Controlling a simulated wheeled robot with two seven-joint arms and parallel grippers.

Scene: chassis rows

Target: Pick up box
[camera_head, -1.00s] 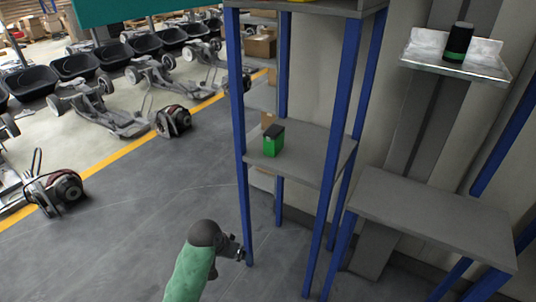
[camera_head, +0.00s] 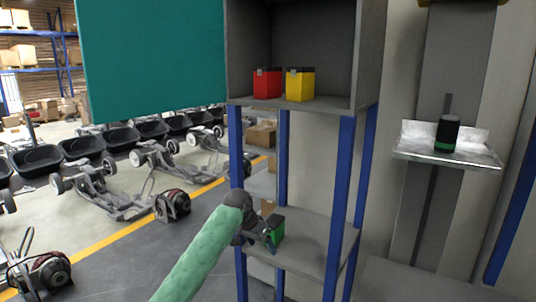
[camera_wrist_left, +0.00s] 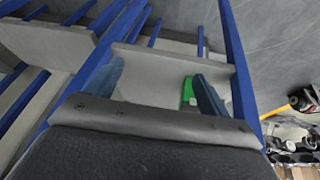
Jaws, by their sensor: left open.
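A green box with a dark top (camera_head: 278,228) stands on the grey lower shelf (camera_head: 312,248) of the blue-post rack. My left gripper (camera_head: 268,241) is open beside the box, at its left and near side, partly covering it. In the left wrist view the green box (camera_wrist_left: 187,92) shows between the two spread fingers (camera_wrist_left: 162,88), close to the right finger, which hides part of it. I cannot tell whether they touch. A red box (camera_head: 267,84) and a yellow box (camera_head: 301,85) stand in the upper compartment. My right gripper is not in view.
Blue posts (camera_head: 346,185) frame the lower shelf. A teal panel (camera_head: 150,60) extends left of the upper compartment. Wheeled chassis (camera_head: 105,185) stand on the floor at left.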

